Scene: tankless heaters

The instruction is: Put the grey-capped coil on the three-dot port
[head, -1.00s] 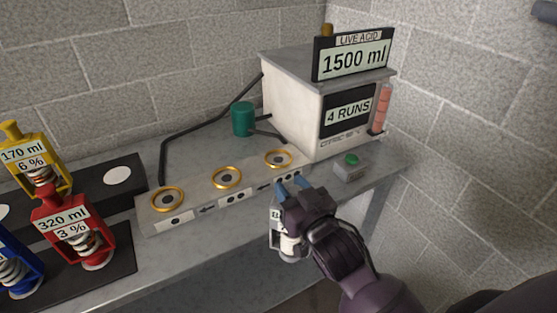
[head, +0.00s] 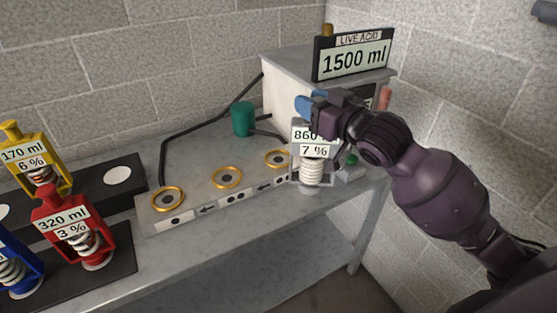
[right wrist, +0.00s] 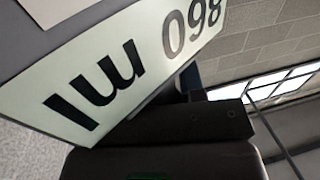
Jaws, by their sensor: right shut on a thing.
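My right gripper (head: 311,108) is shut on the top of the grey-capped coil (head: 311,172), whose label reads 860 ml, 7 %. The coil hangs upright, just right of the three-dot port (head: 278,159), and its lower end shows in front of the bench edge. In the right wrist view the coil's label (right wrist: 130,60) fills the upper left, close to the camera. The three-dot port is a gold ring, the rightmost of three on the grey manifold; nothing is on it. My left gripper is not in view.
The two-dot port (head: 227,177) and one-dot port (head: 167,199) are empty. A red coil (head: 75,232), a yellow coil (head: 35,160) and a blue coil (head: 15,270) stand at the left. A green cylinder (head: 243,119) and a white machine (head: 290,95) are behind. A green button (head: 352,159) is partly covered.

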